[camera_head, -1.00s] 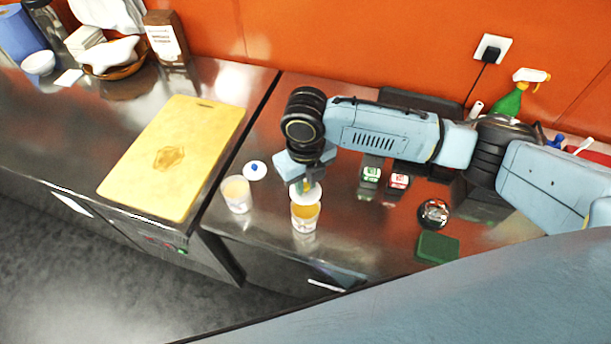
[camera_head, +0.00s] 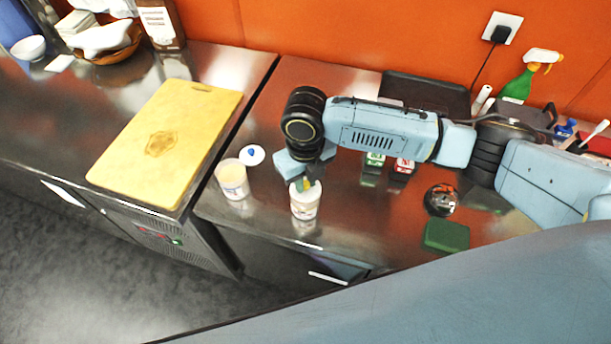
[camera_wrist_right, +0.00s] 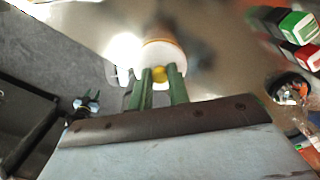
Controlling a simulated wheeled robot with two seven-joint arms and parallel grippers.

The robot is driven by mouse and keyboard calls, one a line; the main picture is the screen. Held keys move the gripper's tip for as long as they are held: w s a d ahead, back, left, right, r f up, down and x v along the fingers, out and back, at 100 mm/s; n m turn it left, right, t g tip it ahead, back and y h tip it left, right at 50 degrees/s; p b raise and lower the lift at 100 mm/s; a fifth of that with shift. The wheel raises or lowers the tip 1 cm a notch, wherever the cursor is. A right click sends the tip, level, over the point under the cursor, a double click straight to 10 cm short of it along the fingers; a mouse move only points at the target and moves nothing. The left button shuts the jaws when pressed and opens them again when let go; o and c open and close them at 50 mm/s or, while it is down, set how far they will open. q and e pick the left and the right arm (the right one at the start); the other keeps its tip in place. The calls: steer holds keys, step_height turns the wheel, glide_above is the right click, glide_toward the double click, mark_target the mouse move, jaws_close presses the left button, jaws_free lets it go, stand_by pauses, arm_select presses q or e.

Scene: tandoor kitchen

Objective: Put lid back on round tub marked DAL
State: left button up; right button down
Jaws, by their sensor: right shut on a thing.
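A round white tub (camera_head: 305,206) stands near the front edge of the steel counter; the marking on it is too small to read. A white lid with a yellow knob (camera_head: 306,187) is at its mouth and covers the opening; I cannot tell whether it is fully seated. My right gripper (camera_head: 302,182) reaches down from above, shut on the lid's knob. In the right wrist view, the green fingers (camera_wrist_right: 161,82) are on either side of the yellow knob, with the white lid (camera_wrist_right: 166,54) beyond. My left gripper is not in view.
A second, open tub (camera_head: 232,182) stands to the left, with a blue-knobbed lid (camera_head: 252,155) lying behind it. A yellow cutting board (camera_head: 165,145) is further left. A green sponge (camera_head: 446,236), a round steel container (camera_head: 441,200) and small red and green boxes (camera_head: 404,167) are to the right.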

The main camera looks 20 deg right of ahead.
steer(key=shift+p, duration=0.7)
stand_by(1.1)
steer(key=shift+f, duration=0.15)
stand_by(1.0)
steer(key=shift+p, duration=0.5)
stand_by(0.4)
steer(key=c, duration=0.8)
jaws_free()
steer(key=shift+o, duration=0.2)
